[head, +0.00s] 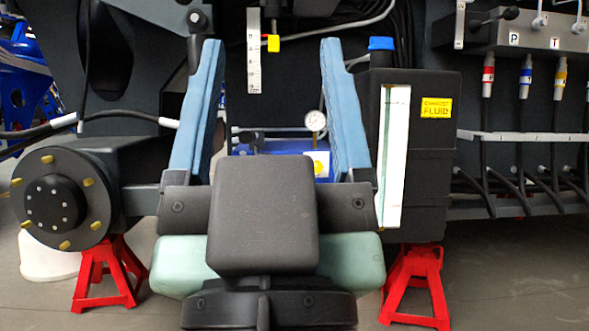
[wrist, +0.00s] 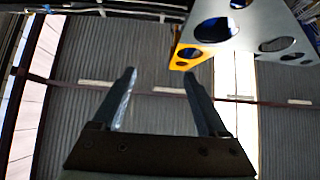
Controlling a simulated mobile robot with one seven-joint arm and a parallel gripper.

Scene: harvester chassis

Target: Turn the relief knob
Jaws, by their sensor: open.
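I cannot pick out the relief knob for certain in either view. A small red and yellow fitting (head: 272,43) hangs beside a white scale strip in the head view, and a round pressure gauge (head: 315,121) stands lower on a blue unit (head: 272,142). My gripper (head: 271,47) is open, its two blue fingers wide apart, with the fitting and gauge seen between them. It appears empty. In the wrist view my gripper (wrist: 160,73) points toward the roof with nothing between its fingers. My own arm and gripper body hide the lower middle of the head view.
A dark exhaust fluid tank (head: 425,150) with a blue cap stands right of my gripper. A valve block (head: 530,38) with levers and hoses is at upper right. A wheel hub (head: 60,198) and red stands (head: 105,275) are low. A holed plate (wrist: 225,35) overhangs the wrist view's upper right.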

